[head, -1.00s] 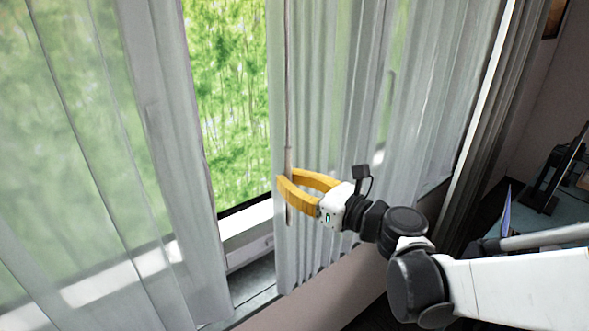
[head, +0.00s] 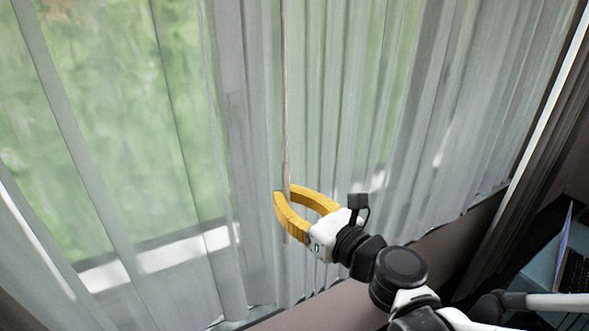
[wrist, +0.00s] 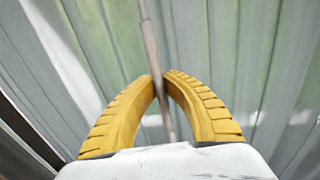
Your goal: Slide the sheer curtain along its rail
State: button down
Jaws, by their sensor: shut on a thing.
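The sheer curtain (head: 345,110) hangs in pale, see-through folds across the window. A left part of the sheer (head: 110,120) covers the glass, and the two parts meet or overlap near the middle. A thin wand (head: 285,90) hangs down along the curtain's edge; it also shows in the wrist view (wrist: 148,35). My gripper (head: 283,193) has its yellow fingers closed around the wand's lower part. In the wrist view my fingertips (wrist: 160,78) come together at the wand, with curtain folds behind. The rail is out of view above.
A dark thicker drape (head: 530,170) hangs at the right end of the window. A desk with a laptop (head: 572,265) stands at the lower right. The window sill (head: 245,316) runs below the curtain.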

jog(key=shift+s+a, duration=0.1)
jog(key=c, duration=1.4)
grip_release()
jog(key=shift+s+a, duration=0.15)
jog(key=shift+c, duration=0.2)
jog(key=v, duration=1.2)
